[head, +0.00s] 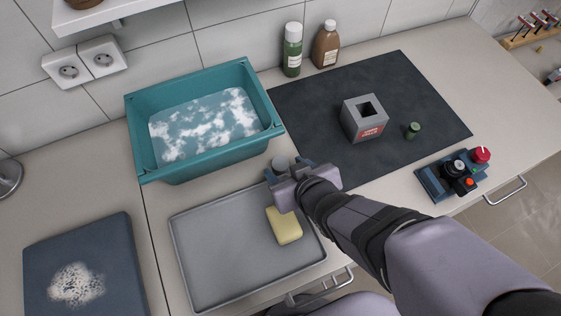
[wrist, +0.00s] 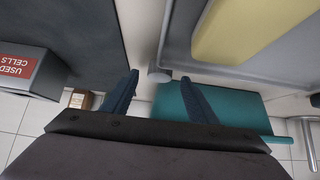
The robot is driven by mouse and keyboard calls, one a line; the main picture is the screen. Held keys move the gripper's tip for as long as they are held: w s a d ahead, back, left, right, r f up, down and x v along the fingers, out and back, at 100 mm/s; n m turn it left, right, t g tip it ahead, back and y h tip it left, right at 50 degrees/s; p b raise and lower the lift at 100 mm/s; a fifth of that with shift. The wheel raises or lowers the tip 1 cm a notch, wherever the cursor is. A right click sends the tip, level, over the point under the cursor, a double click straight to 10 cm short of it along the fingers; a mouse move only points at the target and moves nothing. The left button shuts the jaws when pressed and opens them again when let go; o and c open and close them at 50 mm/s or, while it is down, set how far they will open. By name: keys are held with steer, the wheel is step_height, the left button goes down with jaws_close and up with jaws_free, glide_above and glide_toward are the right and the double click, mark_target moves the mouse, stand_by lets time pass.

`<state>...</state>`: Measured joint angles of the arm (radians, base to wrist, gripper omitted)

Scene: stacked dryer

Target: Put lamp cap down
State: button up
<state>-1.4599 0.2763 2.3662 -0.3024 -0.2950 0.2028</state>
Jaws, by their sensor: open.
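A small grey round piece, which looks like the lamp cap (head: 281,162), is at the strip of counter between the teal basin and the dark mat. It also shows in the wrist view (wrist: 160,75), between my fingertips with a gap on each side. My gripper (head: 287,172) is open around it, just beyond the grey tray's back right corner. In the wrist view both blue fingers (wrist: 160,78) stand apart. I cannot tell whether the cap rests on the counter. Its lower part is hidden.
The teal basin (head: 152,166) with foamy water is at left. The grey tray (head: 215,270) holds a yellow sponge (head: 284,226). The dark mat (head: 425,88) bears a grey "used cells" box (head: 353,122) and a green cylinder (head: 412,131). A blue device (head: 431,184) sits at right.

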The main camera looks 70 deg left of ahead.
mark_target(283, 168)
steer(key=shift+x, duration=1.5)
steer(key=c, duration=1.2)
steer(key=shift+o, duration=0.2)
steer(key=shift+r, duration=0.1)
steer(key=shift+r, duration=0.75)
step_height(283, 168, up, 16)
steer(key=p, duration=1.1)
steer(key=shift+r, duration=0.15)
